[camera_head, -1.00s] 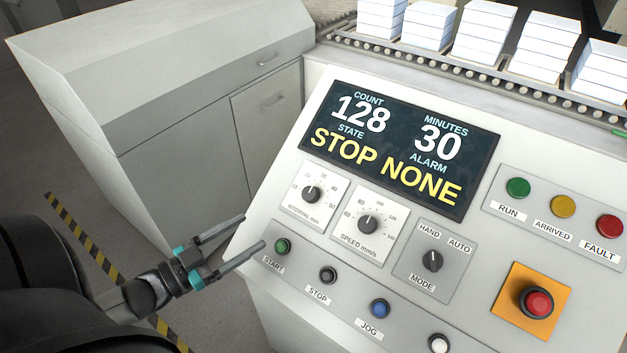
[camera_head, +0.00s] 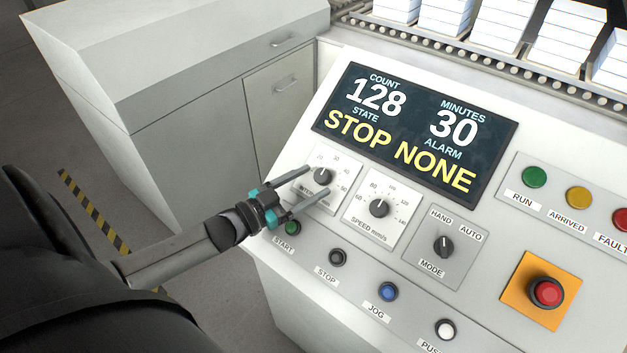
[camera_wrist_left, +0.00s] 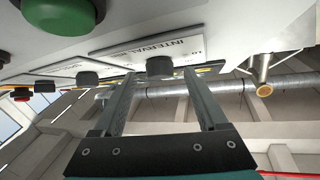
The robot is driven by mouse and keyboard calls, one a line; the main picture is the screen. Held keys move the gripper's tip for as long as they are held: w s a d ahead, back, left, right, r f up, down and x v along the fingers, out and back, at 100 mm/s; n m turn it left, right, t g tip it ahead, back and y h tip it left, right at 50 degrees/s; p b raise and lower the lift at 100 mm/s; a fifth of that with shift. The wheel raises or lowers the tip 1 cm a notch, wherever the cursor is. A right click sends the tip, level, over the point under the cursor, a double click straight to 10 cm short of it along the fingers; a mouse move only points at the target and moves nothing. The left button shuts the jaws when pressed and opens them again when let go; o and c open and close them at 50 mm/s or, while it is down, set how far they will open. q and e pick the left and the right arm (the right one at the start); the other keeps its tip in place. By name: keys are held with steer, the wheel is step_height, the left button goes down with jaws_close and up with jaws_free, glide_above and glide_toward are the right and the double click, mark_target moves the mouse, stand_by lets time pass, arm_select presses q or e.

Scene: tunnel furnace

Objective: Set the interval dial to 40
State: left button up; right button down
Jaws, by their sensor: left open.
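The interval dial (camera_head: 324,175) is a small black knob on a white scale plate at the upper left of the sloped panel. Its pointer is too small to read. The display (camera_head: 415,135) reads MINUTES 30, COUNT 128, STATE STOP, ALARM NONE. My left gripper (camera_head: 316,180) is open, its fingers reaching toward the dial from the lower left and covering part of the scale. In the left wrist view, the dial knob (camera_wrist_left: 159,66) shows between and just beyond the fingertips (camera_wrist_left: 158,76); I cannot tell whether they touch it. My right gripper is not in view.
The speed dial (camera_head: 379,208) sits right of the interval dial, then the mode switch (camera_head: 443,246). The green start button (camera_head: 292,227) lies just below my left gripper. The red emergency button (camera_head: 546,292) is at lower right. A cabinet (camera_head: 190,110) stands left.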

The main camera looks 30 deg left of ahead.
arm_select(q)
steer(key=shift+x, duration=0.75)
jaws_close()
